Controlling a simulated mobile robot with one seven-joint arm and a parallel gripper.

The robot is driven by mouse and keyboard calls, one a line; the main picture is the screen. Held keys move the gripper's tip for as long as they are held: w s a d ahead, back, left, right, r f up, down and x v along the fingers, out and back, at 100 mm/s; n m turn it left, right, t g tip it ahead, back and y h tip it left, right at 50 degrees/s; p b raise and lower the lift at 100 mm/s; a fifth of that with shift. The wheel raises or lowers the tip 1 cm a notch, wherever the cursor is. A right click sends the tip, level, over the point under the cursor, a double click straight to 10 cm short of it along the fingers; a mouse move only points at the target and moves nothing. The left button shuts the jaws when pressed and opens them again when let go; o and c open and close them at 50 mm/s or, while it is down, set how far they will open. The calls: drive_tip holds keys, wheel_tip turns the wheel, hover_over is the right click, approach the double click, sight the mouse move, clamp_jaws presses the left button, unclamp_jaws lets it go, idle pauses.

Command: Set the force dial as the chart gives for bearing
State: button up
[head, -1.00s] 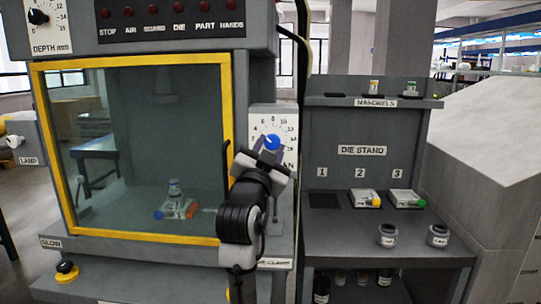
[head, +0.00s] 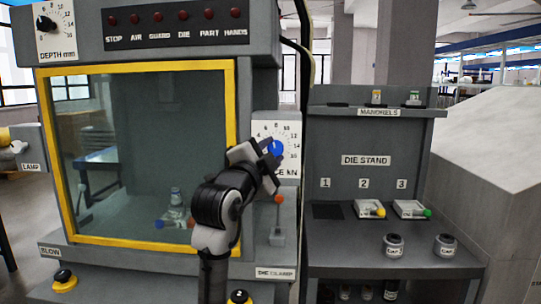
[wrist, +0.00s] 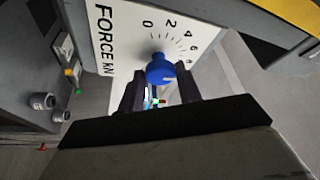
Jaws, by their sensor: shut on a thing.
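The force dial is a blue knob (head: 277,148) on a white plate (head: 289,168) with a numbered scale, right of the yellow-framed window. In the wrist view the knob (wrist: 159,70) sits below the scale figures 0, 2, 4, 6 and 8, beside the words FORCE kN. My gripper (head: 268,156) reaches the knob from the front. In the wrist view my gripper's dark fingers (wrist: 161,88) stand on either side of the knob, shut on it. A small pale mark shows on the knob's face; I cannot tell the value it points to. No chart is readable in view.
A red-topped lever (head: 279,200) stands just below the dial, above the DIE CLAMP label. The depth dial (head: 46,23) is at top left.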

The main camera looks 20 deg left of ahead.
idle(0.3)
drive_tip(key=o, duration=1)
drive_tip(key=d+b+v, duration=0.1)
drive_tip(key=b+v, duration=0.2)
drive_tip(key=v, duration=1)
drive_tip(key=shift+s+a, duration=0.45)
drive_tip(key=shift+a, duration=0.05)
